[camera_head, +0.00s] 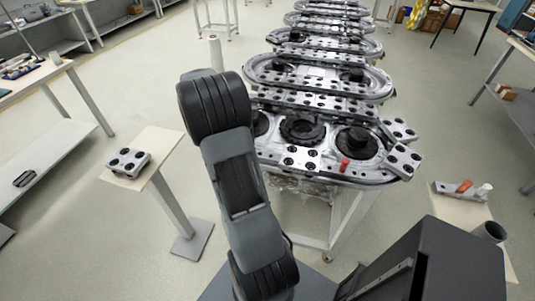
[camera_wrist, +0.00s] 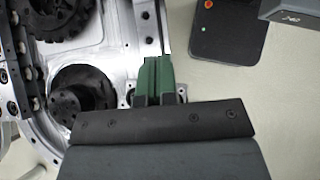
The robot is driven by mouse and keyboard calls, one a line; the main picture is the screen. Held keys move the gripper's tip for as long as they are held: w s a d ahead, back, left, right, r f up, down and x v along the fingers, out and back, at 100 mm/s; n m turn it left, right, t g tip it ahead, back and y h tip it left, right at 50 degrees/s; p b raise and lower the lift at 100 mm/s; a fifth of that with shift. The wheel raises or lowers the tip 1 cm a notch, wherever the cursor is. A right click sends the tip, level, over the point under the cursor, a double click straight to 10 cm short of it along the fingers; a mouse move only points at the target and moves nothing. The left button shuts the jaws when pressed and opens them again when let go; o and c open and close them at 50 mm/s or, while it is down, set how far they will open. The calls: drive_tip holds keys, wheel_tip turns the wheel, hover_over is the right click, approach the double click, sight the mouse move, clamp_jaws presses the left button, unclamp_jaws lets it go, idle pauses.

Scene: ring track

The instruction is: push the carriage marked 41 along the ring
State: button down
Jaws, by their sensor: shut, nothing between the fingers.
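The ring track (camera_head: 290,172) stands on a white frame ahead of me, a silver oval with dark round hubs. Several flat grey carriages with black round spots sit on it, including one at the near right end (camera_head: 403,160) and one at the near front (camera_head: 302,157). I cannot read the number 41 on any of them. In the wrist view, my gripper (camera_wrist: 157,72) has green fingers shut together, empty, over the silver track edge (camera_wrist: 122,45). A dark hub (camera_wrist: 82,92) lies left of the fingers. My arm hides part of the track in the head view.
A small side table (camera_head: 150,143) at left bears a grey block with dark spots (camera_head: 128,161). A right-hand table (camera_head: 460,207) holds small orange and white items. More ring tracks (camera_head: 320,75) stand behind. A dark plate (camera_wrist: 222,40) shows at the wrist view's upper right.

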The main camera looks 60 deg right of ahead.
drive_tip(key=x, duration=1)
drive_tip(key=shift+d+r+p, duration=0.15)
drive_tip(key=shift+d+p, duration=0.05)
drive_tip(key=shift+p, duration=0.1)
drive_tip(key=s, duration=0.1)
drive_tip(key=s+d, duration=0.1)
drive_tip(key=s, duration=0.1)
drive_tip(key=shift+f+p, duration=0.2)
drive_tip(key=shift+p, duration=0.15)
drive_tip(key=shift+s+d, duration=0.15)
drive_tip(key=shift+s, duration=0.45)
